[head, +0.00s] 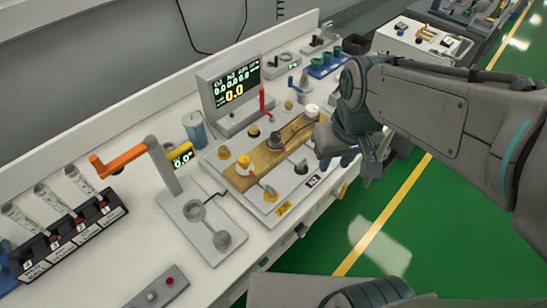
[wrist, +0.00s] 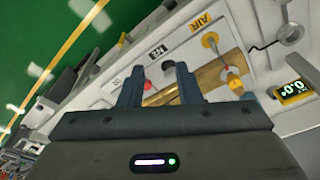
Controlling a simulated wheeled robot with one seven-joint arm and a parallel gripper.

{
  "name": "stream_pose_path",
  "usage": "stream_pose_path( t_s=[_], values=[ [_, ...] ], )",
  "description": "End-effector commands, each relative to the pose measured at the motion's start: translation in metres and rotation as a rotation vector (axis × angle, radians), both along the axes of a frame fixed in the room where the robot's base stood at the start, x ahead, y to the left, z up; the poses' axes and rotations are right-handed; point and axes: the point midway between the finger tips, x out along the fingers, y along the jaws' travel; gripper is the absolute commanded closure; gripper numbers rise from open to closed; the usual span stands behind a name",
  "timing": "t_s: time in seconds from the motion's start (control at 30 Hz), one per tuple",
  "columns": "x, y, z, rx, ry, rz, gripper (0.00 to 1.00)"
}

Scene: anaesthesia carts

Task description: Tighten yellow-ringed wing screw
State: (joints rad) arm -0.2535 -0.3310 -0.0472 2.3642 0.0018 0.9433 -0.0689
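A wing screw with a yellow ring (head: 269,192) sits on the pale panel beside the AIR label (head: 283,208). It also shows in the wrist view (wrist: 209,39), right of and above my fingers. A yellow knob-like fitting (head: 243,162) stands close by on the brass bar (head: 232,177); the wrist view shows it too (wrist: 233,80). My gripper (wrist: 157,80) is open, with its two fingers apart over the panel's N2 side. It is clear of the yellow-ringed screw. Nothing is seen held; a small red-tipped part (wrist: 147,85) shows between the fingers. In the head view my arm partly hides the gripper.
Green floor (head: 420,235) lies beyond the cart's edge.

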Motion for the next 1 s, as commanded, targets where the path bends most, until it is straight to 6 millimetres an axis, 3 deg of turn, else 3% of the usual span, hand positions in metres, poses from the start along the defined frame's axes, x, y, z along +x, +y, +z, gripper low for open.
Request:
stream_pose_path(
  t_s=[0.3,0.5,0.77,1.0],
  values=[
    [0.030,0.085,-0.011,-0.049,0.104,0.302,0.69],
    [0.035,0.121,-0.020,-0.076,0.136,0.415,0.69],
    [0.036,0.130,-0.032,-0.086,0.147,0.444,0.69],
    [0.035,0.129,-0.076,-0.088,0.151,0.442,0.69]
  ],
)
